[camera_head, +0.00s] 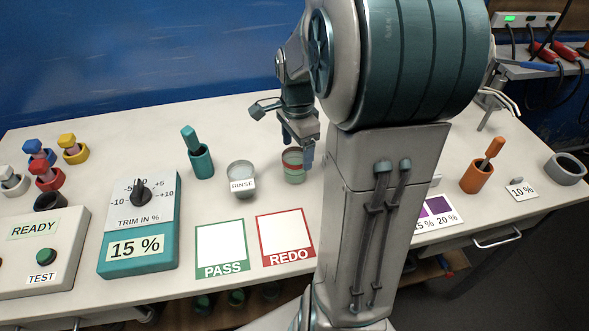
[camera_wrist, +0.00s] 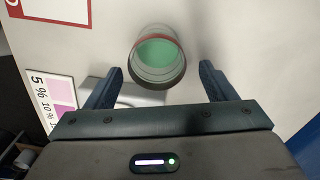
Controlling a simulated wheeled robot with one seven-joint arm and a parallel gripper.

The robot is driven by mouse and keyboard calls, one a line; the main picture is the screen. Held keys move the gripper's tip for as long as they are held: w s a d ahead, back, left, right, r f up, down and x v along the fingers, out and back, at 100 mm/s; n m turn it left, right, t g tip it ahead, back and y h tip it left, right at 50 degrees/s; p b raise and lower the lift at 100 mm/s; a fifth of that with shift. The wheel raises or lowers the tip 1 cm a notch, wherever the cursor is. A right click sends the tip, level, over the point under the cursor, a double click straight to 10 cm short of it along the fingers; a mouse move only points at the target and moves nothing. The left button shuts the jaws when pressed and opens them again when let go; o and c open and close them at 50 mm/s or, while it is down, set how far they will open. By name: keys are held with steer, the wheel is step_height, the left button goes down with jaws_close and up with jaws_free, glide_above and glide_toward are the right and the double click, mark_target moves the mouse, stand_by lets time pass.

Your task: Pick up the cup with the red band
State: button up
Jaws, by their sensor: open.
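The cup with the red band (camera_head: 292,166) stands on the white table, behind the REDO card. It is clear with a red band near its rim, and green shows inside it. In the wrist view the cup (camera_wrist: 158,58) lies just beyond the fingertips, roughly centred between them. My gripper (camera_head: 298,150) is at the cup in the head view, with one finger in front of its right side. In the wrist view my gripper (camera_wrist: 162,72) is open with its two dark fingers apart, and I see no contact with the cup.
The RINSE cup (camera_head: 241,178) stands to the left. The PASS card (camera_head: 220,270) and REDO card (camera_head: 286,262) lie in front. A teal holder (camera_head: 201,162) is farther left, and an orange holder (camera_head: 477,177) and grey bowl (camera_head: 566,169) are at right. My arm hides the middle of the table.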

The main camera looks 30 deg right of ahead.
steer(key=f, duration=0.5)
steer(key=shift+s+a+f, duration=0.1)
steer(key=shift+s+a, duration=0.05)
steer(key=shift+a, duration=0.15)
steer(key=c, duration=1.2)
